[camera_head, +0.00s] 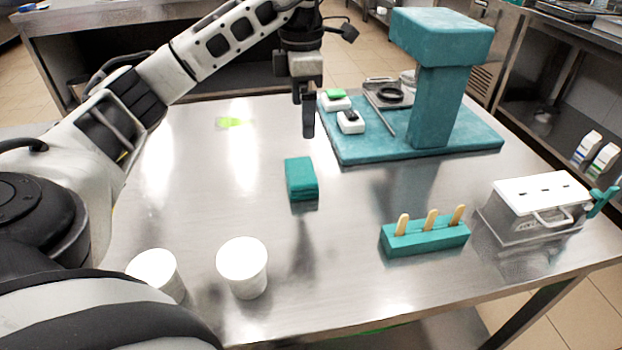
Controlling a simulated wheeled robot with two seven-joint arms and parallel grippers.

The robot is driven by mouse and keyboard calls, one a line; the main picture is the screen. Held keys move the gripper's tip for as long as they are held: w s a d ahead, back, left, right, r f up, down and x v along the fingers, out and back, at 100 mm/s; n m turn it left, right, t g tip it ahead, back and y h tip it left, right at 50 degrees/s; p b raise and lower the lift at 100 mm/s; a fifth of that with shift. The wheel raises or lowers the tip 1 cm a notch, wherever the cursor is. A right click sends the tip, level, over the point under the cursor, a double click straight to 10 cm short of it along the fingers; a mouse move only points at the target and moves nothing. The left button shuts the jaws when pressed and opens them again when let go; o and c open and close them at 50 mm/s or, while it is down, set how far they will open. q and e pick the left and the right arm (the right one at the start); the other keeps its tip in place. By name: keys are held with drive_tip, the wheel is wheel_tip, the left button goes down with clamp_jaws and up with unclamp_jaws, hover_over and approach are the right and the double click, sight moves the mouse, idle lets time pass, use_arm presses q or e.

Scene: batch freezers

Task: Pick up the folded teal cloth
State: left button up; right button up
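The folded teal cloth (301,178) lies on the steel table, left of the table's middle, as a small thick block. My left gripper (308,128) hangs pointing down above the table, behind the cloth in the picture and apart from it. Its fingers appear edge-on, so I cannot tell whether they are open or shut. I see nothing held in it. My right gripper is not in view.
Two white cups (242,267) stand at the table's front left. A teal holder (425,237) with wooden sticks and a white-lidded metal box (541,205) are at right. A teal stand (437,110) rises behind. The steel around the cloth is clear.

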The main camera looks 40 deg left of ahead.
use_arm(q)
approach(301, 169)
drive_tip(key=f, duration=0.5)
drive_tip(key=shift+d+f+b, duration=0.1)
drive_tip(key=shift+d+b, duration=0.15)
drive_tip(key=shift+b, duration=0.15)
drive_tip(key=shift+s+a+f, duration=0.1)
drive_tip(key=shift+a+f, duration=0.05)
drive_tip(key=shift+f, duration=1.2)
drive_tip(key=shift+a+f, duration=0.1)
drive_tip(key=shift+f, duration=1.25)
drive_tip(key=c, duration=0.7)
